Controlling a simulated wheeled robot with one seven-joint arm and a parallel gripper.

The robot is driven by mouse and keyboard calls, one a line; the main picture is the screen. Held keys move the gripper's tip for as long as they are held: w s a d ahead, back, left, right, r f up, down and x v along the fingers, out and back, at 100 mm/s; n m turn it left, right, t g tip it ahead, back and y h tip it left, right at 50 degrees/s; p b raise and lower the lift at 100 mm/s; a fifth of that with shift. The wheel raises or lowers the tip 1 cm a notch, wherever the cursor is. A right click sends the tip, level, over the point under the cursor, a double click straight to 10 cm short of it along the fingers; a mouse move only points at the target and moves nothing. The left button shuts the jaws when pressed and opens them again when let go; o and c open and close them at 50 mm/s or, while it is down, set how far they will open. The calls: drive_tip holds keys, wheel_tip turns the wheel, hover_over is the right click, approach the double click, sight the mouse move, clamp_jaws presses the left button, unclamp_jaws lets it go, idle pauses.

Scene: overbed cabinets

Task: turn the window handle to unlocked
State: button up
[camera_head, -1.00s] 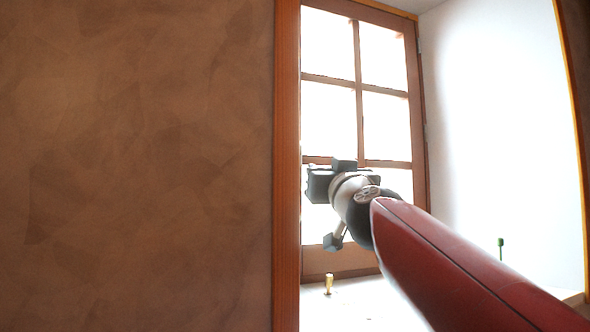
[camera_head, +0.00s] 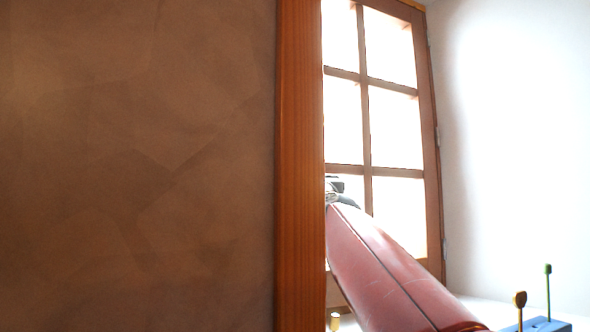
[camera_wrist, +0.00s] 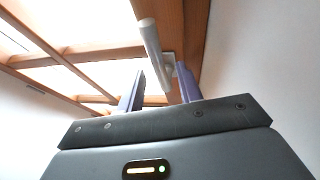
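The window (camera_head: 367,100), with a brown wooden frame and bright panes, is at the centre right of the head view. Its pale handle (camera_wrist: 150,45) shows in the wrist view as a bar on a small plate fixed to the wooden frame (camera_wrist: 192,40). My gripper (camera_wrist: 160,69) is open, with its two bluish fingers apart. The handle's lower part appears between the fingers in the picture; I cannot tell whether they touch it. In the head view, my gripper is mostly hidden behind the wooden post and my red arm, and the handle cannot be seen.
A wide brown wall (camera_head: 135,160) and an orange-brown wooden post (camera_head: 300,160) fill the left of the head view. A white wall (camera_head: 515,130) is at the right. A blue block with pegs (camera_head: 540,325) is at the lower right.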

drive_tip(key=shift+p+x, duration=0.55)
drive_tip(key=shift+x, duration=1.1)
drive_tip(key=shift+s, duration=0.1)
drive_tip(key=shift+c, duration=0.4)
clamp_jaws()
